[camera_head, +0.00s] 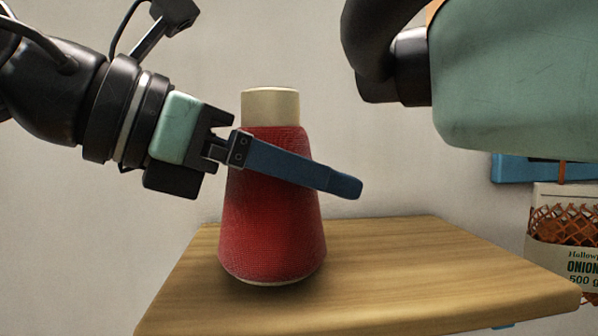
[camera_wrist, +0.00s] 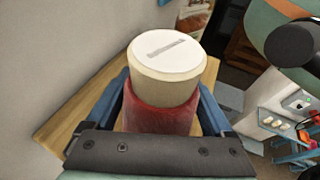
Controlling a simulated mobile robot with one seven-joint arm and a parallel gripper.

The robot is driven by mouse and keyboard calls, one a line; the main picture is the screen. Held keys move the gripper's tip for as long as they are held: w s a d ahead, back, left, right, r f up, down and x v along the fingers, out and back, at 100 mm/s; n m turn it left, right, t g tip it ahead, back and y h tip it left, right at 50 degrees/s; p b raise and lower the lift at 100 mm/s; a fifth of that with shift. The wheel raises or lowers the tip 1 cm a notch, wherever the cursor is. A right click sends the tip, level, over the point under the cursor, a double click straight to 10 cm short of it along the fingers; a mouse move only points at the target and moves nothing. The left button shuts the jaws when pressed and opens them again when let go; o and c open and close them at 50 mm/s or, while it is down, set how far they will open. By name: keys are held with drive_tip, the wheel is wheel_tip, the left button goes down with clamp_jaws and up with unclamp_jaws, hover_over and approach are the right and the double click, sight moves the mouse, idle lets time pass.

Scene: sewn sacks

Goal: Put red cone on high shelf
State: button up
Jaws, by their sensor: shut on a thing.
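The red cone (camera_head: 272,220) stands upright, with a woven red body and a cream top (camera_head: 270,107). Its base appears to rest on or just above the wooden shelf board (camera_head: 400,250); I cannot tell whether it touches. My gripper (camera_head: 300,168) comes from the left, and its blue finger crosses the cone's upper body. In the wrist view the cone's cream top (camera_wrist: 165,62) and red body (camera_wrist: 158,118) sit between the two blue fingers. The far finger is hidden behind the cone in the head view.
Bare board lies to the right of the cone. A pale wall (camera_head: 380,140) stands close behind. An onion packet (camera_head: 565,250) and a blue item (camera_head: 525,168) are at the right, beyond the board. My green arm link fills the upper right.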

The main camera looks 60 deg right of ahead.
drive_tip(key=shift+f, duration=0.4)
drive_tip(key=o, duration=1.3)
drive_tip(key=shift+a+b, duration=0.1)
drive_tip(key=shift+b, duration=0.2)
drive_tip(key=b+v, duration=0.3)
drive_tip(key=v, duration=0.9)
drive_tip(key=shift+w+a+r, duration=0.15)
drive_tip(key=shift+a, duration=0.2)
